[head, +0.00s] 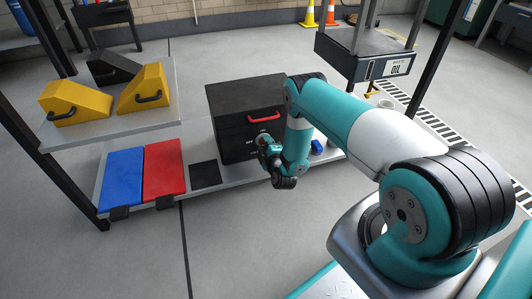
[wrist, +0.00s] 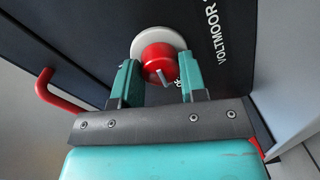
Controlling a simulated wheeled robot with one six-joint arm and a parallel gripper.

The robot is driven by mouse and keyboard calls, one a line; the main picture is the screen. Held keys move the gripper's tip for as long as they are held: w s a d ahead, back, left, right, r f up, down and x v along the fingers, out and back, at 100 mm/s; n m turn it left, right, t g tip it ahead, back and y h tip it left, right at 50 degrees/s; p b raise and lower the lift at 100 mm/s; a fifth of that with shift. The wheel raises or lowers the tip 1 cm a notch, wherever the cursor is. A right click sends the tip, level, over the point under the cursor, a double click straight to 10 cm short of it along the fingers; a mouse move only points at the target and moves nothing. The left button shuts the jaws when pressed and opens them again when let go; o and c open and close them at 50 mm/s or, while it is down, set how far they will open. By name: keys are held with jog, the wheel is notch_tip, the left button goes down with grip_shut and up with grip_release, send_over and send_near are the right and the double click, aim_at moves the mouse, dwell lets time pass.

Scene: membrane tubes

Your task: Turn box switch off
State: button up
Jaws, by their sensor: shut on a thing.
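The black box (head: 228,100) stands on the low grey shelf, with a red handle (head: 264,118) on its front. In the wrist view, the box's red rotary switch (wrist: 158,62) sits on a round white base (wrist: 146,42), with a grey pointer on its face. My gripper (wrist: 160,64) has its two teal fingers on either side of the switch, shut on it. In the head view my gripper (head: 265,142) is up against the box's front and the switch is hidden behind it. A short label beside the switch is partly covered by a finger.
Blue (head: 122,176) and red (head: 164,168) panels lie on the shelf to the left, below yellow wedges (head: 62,102) on an upper shelf. A small blue object (head: 317,146) lies right of the box. Open floor is in front.

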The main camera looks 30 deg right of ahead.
jog(key=shift+f+n+b, duration=0.15)
jog(key=shift+n+b, duration=0.55)
jog(key=shift+b, duration=0.15)
jog(key=o, duration=0.9)
jog(key=shift+s+r, duration=0.1)
jog(key=shift+r, duration=0.1)
jog(key=p+v, duration=1.2)
jog(key=v, duration=0.5)
jog(key=shift+a+f+p, duration=0.1)
jog(key=shift+a+p, duration=0.1)
jog(key=shift+p, duration=0.15)
